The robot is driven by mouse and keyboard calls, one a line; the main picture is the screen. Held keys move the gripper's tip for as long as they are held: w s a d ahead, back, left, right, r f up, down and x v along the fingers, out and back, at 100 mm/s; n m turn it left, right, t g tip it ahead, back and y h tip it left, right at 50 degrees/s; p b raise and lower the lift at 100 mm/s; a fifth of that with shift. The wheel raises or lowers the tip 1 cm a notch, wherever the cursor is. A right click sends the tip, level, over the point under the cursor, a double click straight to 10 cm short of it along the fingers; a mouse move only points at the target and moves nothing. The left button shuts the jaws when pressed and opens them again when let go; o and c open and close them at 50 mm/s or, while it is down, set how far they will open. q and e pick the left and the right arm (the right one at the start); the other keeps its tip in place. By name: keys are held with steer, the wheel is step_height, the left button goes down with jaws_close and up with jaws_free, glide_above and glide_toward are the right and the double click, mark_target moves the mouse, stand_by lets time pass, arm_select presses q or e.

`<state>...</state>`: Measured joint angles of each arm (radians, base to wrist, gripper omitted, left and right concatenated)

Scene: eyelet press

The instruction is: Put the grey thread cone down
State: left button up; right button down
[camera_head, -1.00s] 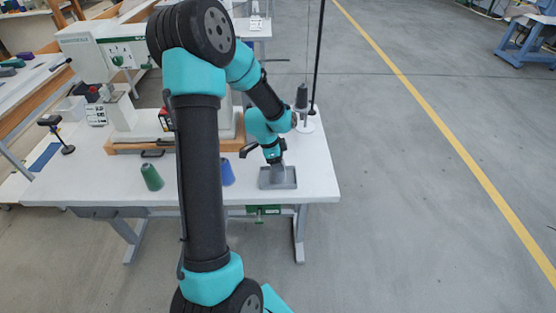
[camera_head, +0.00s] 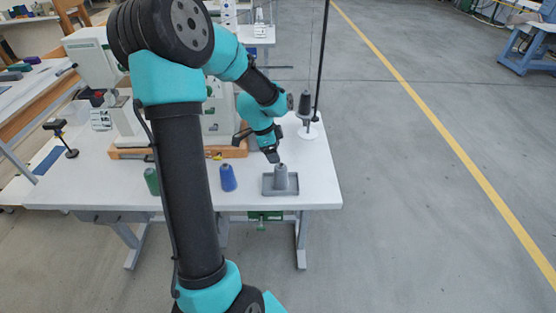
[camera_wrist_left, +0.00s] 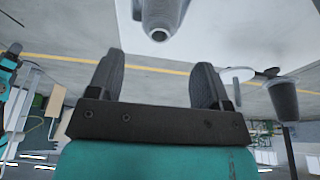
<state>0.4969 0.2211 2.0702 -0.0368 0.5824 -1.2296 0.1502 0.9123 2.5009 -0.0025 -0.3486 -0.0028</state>
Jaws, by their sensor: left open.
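The grey thread cone (camera_head: 281,177) stands upright in a shallow grey tray (camera_head: 267,190) near the front right of the white table. In the left wrist view the cone (camera_wrist_left: 160,18) is at the top centre, beyond the fingertips. My left gripper (camera_head: 271,157) is just above and slightly left of the cone, apart from it. In the wrist view its two dark fingers (camera_wrist_left: 157,72) are spread with nothing between them. My right gripper does not show.
A blue cone (camera_head: 228,178) and a green cone (camera_head: 152,181) stand left of the tray. A thread stand with a dark grey cone (camera_head: 305,106) and a tall black pole is behind it. A sewing machine on a wooden base (camera_head: 130,153) is at back left.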

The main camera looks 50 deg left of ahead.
arm_select(q)
steer(key=v, duration=0.4)
stand_by(0.4)
